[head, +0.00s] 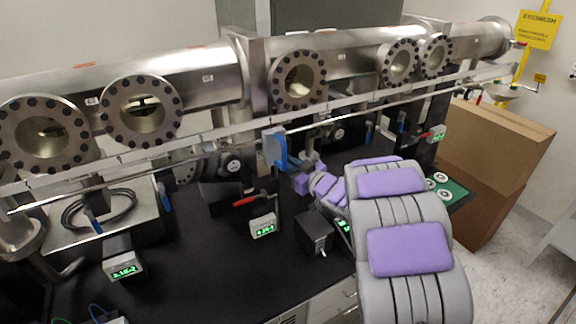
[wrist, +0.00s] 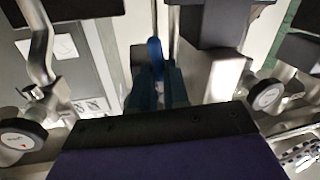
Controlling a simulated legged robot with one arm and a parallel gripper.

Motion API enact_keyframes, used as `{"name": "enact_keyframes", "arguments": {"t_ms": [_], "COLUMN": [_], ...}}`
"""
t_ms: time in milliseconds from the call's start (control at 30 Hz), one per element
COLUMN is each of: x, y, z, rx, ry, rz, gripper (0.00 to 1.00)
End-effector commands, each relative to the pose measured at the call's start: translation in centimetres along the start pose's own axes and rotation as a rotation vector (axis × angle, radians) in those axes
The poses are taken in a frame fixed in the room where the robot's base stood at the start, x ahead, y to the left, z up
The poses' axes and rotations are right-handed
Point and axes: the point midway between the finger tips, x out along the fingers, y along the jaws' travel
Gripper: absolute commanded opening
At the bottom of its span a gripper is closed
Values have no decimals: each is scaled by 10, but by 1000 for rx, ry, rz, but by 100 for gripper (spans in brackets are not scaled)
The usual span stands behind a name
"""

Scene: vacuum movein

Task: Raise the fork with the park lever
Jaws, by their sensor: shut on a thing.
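A blue lever (head: 274,146) hangs below the long metal rail near the middle of the head view. My gripper (head: 289,166) reaches it from the lower right, at the end of my grey and purple arm. In the wrist view the blue lever (wrist: 154,55) stands upright at centre, and my gripper (wrist: 157,95) is shut on it. The gripper's dark body covers the bottom of that view. I cannot pick out the fork for certain; the parts behind the lever are partly hidden.
A steel chamber (head: 200,80) with round bolted flanges runs along the back. Red-handled parts (head: 245,202) and green-lit readouts (head: 122,268) stand on the black bench (head: 190,285). A dark box (head: 316,232) sits beside my arm. A cardboard box (head: 495,130) stands at right.

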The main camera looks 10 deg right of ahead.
Motion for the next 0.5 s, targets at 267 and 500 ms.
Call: {"name": "enact_keyframes", "arguments": {"t_ms": [267, 500], "x": [-2, -3], "y": [10, 16], "z": [-6, -9], "rx": [-244, -467], "ry": [-43, -87], "rz": [3, 3], "gripper": [0, 0]}}
